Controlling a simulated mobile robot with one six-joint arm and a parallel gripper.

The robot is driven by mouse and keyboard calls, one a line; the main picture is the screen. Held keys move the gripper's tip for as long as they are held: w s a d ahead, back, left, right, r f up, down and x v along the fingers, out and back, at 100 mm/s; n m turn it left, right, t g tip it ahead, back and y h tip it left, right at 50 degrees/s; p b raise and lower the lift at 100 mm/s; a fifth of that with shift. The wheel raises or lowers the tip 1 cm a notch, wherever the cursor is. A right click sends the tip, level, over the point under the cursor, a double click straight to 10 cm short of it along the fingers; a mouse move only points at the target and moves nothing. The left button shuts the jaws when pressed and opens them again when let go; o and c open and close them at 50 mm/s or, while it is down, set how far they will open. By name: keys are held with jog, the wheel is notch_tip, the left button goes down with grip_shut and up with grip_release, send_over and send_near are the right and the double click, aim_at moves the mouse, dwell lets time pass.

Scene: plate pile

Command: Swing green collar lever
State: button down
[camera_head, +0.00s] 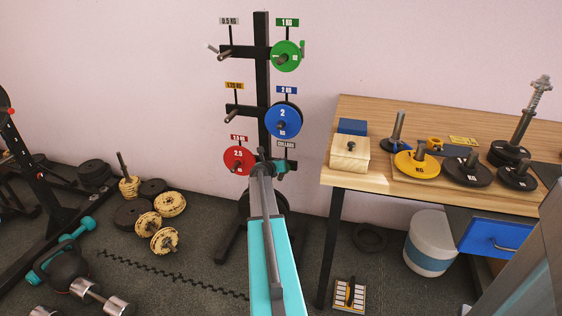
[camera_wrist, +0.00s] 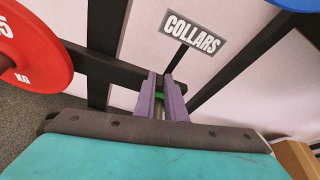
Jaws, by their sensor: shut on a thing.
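A green collar (camera_wrist: 159,96) shows as a small green patch between the purple fingers of my gripper (camera_wrist: 163,84) in the wrist view, below the COLLARS sign. My gripper is shut on it at the rack's collar peg. The fingers hide most of the collar, and I cannot tell how its lever is turned. In the head view my gripper (camera_head: 268,166) is at the rack's lower right arm, with a teal-green bit (camera_head: 282,166) just right of it. Another green tab (camera_head: 302,46) stands at the right edge of the green plate (camera_head: 287,57).
The black rack (camera_head: 262,90) also holds a blue plate (camera_head: 283,120) above my gripper and a red plate (camera_head: 238,160) to its left. A wooden bench (camera_head: 350,180) with weights stands at right. Dumbbells and several plates lie on the floor at left.

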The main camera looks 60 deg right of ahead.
jog(key=c, duration=1.5)
grip_release()
jog(key=shift+f, duration=0.2)
jog(key=shift+c, duration=0.2)
jog(key=shift+a+r, duration=0.1)
jog(key=shift+r, duration=0.05)
jog(key=v, duration=1.3)
jog(key=shift+a+p, duration=0.3)
jog(key=shift+p, duration=0.15)
jog(key=shift+s+r, duration=0.1)
